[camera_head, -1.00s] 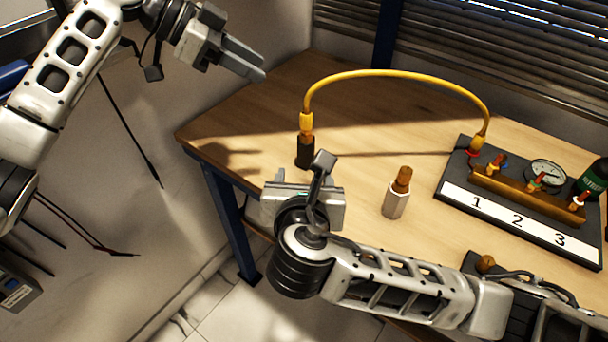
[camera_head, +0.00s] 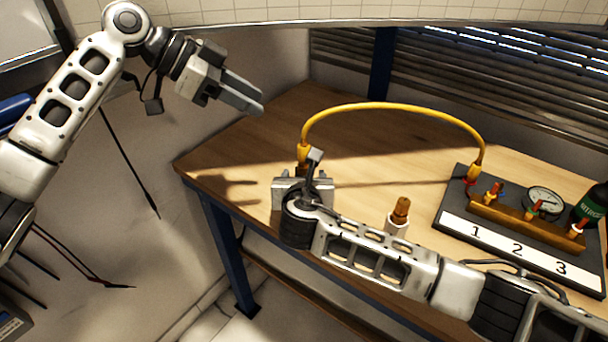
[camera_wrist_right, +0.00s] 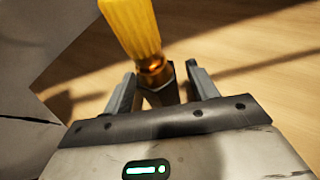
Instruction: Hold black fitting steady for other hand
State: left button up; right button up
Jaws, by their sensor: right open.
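The black fitting (camera_wrist_right: 166,93) at the lower left end of the yellow hose (camera_head: 390,106) shows in the right wrist view between the fingers of my right gripper (camera_wrist_right: 164,88). The fingers stand open around it, with a gap seen on the right side. In the head view, my right gripper (camera_head: 303,188) hides most of the fitting.
The hose's other end joins a black board (camera_head: 462,205) with labels 1, 2, 3, a gauge (camera_head: 545,203) and several small valves. A pale fitting with an orange-brown top (camera_head: 400,211) stands behind my right arm. A dark green bottle (camera_head: 593,205) stands at the right. The back left tabletop is clear.

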jog(key=shift+w+f, duration=0.2)
jog(key=shift+w, duration=0.35)
jog(key=c, duration=1.2)
jog(key=shift+c, duration=0.2)
